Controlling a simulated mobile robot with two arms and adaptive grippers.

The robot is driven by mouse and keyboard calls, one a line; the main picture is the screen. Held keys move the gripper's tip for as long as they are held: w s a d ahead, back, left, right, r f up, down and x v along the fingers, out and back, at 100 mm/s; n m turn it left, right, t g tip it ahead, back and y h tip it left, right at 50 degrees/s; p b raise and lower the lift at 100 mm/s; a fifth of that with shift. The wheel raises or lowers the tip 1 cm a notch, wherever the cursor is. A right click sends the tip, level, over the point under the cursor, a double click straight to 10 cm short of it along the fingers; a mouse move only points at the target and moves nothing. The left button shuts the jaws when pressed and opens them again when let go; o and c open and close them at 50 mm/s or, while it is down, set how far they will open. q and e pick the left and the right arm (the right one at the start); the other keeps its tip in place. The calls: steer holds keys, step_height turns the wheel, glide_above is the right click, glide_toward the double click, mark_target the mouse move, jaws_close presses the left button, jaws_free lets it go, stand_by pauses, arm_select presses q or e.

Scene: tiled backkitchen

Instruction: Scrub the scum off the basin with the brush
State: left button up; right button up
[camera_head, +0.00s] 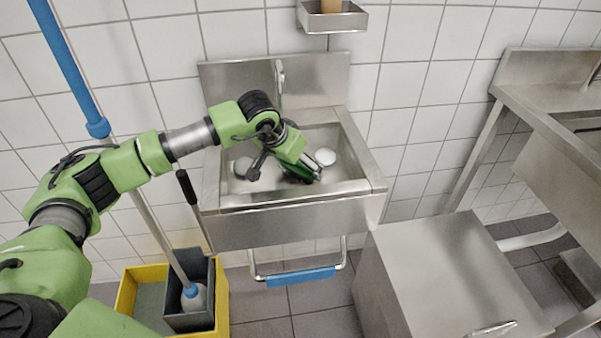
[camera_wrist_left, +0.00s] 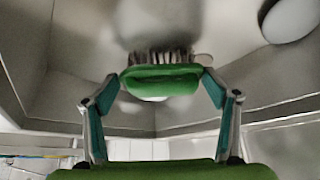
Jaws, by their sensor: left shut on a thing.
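The steel basin (camera_head: 350,187) is fixed to the tiled wall, and its grey inside (camera_wrist_left: 60,60) fills most of the left wrist view. My left gripper (camera_head: 308,172) reaches down into it. Its two fingers are shut on the green brush (camera_wrist_left: 161,81), one at each end. The dark bristles (camera_wrist_left: 160,57) point away from the gripper towards the basin surface; I cannot tell whether they touch it. A blurred darker patch (camera_wrist_left: 165,18) shows on the surface beyond the bristles; I cannot tell if it is scum. In the head view the gripper largely hides the brush.
A white round thing (camera_head: 325,157) lies in the basin right of the gripper. A grey round thing (camera_head: 243,167) lies at its left. A tap (camera_head: 280,75) stands behind. A yellow mop bucket (camera_head: 125,292) is at lower left, a steel cabinet (camera_head: 450,265) at right.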

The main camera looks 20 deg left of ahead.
arm_select(q)
steer(key=shift+w+a+r, duration=0.1)
steer(key=shift+r, duration=0.05)
steer(key=shift+r+p, duration=0.45)
steer(key=shift+r, duration=0.2)
step_height(320, 180, up, 4)
steer(key=shift+r+p, duration=0.1)
steer(key=shift+p, duration=1)
steer(key=shift+r, duration=0.15)
step_height(320, 180, up, 2)
steer(key=shift+r+p, duration=0.1)
steer(key=shift+p, duration=0.45)
steer(key=shift+r, duration=0.4)
